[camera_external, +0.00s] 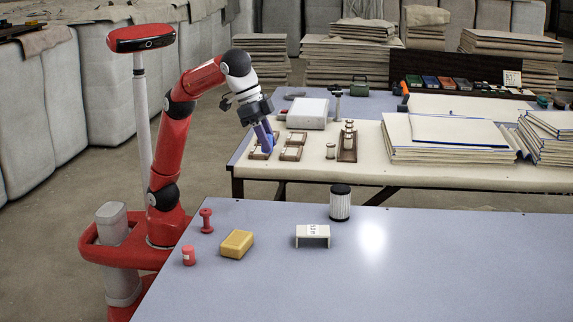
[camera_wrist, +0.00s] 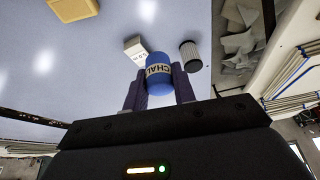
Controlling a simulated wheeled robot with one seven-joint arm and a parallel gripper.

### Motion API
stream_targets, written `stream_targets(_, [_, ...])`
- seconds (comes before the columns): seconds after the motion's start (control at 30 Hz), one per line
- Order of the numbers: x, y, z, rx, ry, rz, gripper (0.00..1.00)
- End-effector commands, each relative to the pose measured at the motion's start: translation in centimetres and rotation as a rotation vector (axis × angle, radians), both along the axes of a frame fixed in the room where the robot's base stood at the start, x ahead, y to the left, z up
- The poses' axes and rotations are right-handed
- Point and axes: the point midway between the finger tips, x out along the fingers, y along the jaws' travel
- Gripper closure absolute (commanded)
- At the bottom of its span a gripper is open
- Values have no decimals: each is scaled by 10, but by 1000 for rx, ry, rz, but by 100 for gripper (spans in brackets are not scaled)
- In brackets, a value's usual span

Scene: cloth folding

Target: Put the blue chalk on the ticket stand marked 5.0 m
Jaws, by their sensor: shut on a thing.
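My gripper (camera_wrist: 159,88) is shut on the blue chalk (camera_wrist: 158,72), a blue cylinder with a pale band reading "CHAL", between its two purple fingers. In the external view my gripper (camera_external: 264,136) hangs in the air, pointing down, at the end of the raised arm; chalk and fingers are hard to tell apart there. The white ticket stand (camera_external: 312,233) stands on the near grey-blue table, with small dark marking on its top, apparently 5.0 m. Nothing lies on it.
On the near table (camera_external: 440,270), a yellow block (camera_external: 237,244), a red spool-shaped piece (camera_external: 206,221) and a small red cylinder (camera_external: 189,255) stand left of the stand. A black-capped ribbed cylinder (camera_external: 340,203) stands just behind it. The table's right side is clear.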

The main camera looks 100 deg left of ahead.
Motion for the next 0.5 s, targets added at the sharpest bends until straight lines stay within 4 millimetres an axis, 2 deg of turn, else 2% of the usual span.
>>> stream_targets(0.03, [20,-11,-10,1,3,3,96])
stream_targets(0.1, [44,-23,-22,3,3,7,96])
stream_targets(0.2, [70,-42,-40,3,1,10,96])
stream_targets(0.3, [86,-61,-57,1,0,6,96])
stream_targets(0.5, [99,-88,-78,-2,-1,-11,96])
